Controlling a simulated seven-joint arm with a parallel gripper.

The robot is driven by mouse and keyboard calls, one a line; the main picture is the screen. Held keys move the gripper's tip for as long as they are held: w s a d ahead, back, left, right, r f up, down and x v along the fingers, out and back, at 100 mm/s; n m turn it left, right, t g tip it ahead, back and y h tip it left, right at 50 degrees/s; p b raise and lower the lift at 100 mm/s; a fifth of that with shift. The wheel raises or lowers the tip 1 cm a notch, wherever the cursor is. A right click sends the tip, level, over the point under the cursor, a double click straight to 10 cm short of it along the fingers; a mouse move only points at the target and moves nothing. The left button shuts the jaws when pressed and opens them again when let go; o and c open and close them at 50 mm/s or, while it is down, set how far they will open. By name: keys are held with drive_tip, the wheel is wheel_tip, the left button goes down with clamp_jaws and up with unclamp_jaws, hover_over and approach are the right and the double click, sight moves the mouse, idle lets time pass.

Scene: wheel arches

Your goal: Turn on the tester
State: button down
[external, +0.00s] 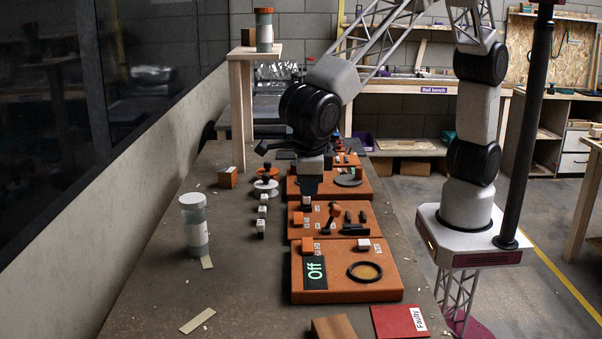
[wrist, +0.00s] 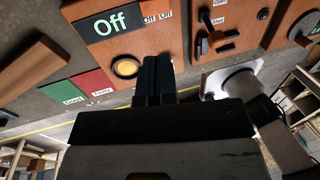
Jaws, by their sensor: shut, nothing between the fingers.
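The tester is the nearest orange box (external: 345,290). Its dark screen (external: 315,271) reads "Off". A black ring with an amber centre (external: 365,272) lies flat on its top. In the wrist view the "Off" screen (wrist: 105,22) is at the upper left, and the amber centre (wrist: 125,68) shows just left of my fingers. Small white labels (wrist: 157,17) sit beside the screen; their text is hard to read. My gripper (wrist: 157,60) is shut and empty. In the external view my gripper (external: 308,190) points down over the orange boxes, apparently behind the tester; its height above them is unclear.
A middle box (external: 350,222) with a lever and a rear box with a dark disc (external: 348,180) stand behind the tester. A red "Faulty" pad (external: 399,322) and wooden block (external: 333,328) lie in front. A jar (external: 195,225) and small pieces stand left.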

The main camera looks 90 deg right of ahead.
sight(307, 242)
drive_tip(key=shift+w+d+r, duration=0.1)
drive_tip(key=shift+w+d, duration=0.05)
drive_tip(key=shift+d, duration=0.35)
idle(0.4)
drive_tip(key=x, duration=1.4)
drive_tip(key=shift+d+f, duration=0.2)
drive_tip(key=shift+f, duration=0.2)
drive_tip(key=shift+a, duration=0.2)
drive_tip(key=shift+a+r, duration=0.2)
drive_tip(key=shift+a, duration=0.4)
